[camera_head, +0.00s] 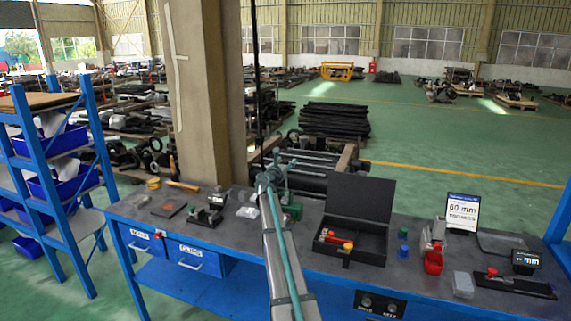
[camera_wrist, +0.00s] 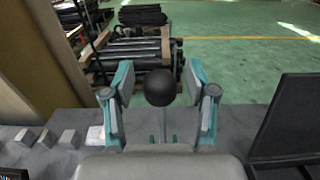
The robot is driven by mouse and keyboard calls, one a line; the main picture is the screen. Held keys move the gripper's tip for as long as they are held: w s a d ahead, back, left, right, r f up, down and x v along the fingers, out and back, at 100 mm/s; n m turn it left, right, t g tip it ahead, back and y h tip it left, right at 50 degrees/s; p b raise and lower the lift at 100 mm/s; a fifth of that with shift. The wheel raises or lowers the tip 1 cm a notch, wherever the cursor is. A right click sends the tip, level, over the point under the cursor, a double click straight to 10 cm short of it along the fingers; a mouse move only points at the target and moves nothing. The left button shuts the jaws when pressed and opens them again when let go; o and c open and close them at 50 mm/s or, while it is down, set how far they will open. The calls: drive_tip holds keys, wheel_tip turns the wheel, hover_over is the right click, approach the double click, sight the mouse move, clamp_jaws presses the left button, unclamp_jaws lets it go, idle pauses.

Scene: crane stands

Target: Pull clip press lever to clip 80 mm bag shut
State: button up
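My gripper (camera_head: 272,172) is over the back of the workbench, its arm reaching away from the camera. In the wrist view my gripper (camera_wrist: 157,88) has its two teal fingers with grey pads spread apart. A round black knob (camera_wrist: 161,86) shows between them, with a visible gap on each side. A green device (camera_head: 293,210), possibly the clip press, stands on the bench just right of my arm and is partly hidden. A small clear item (camera_head: 247,212) lies left of my arm; I cannot tell whether it is the bag.
An open black case (camera_head: 357,209) with red and yellow items stands right of my arm. A thick column (camera_head: 207,90) rises behind the bench, left of my gripper.

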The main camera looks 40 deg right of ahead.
drive_tip(key=v, duration=1.2)
idle(0.3)
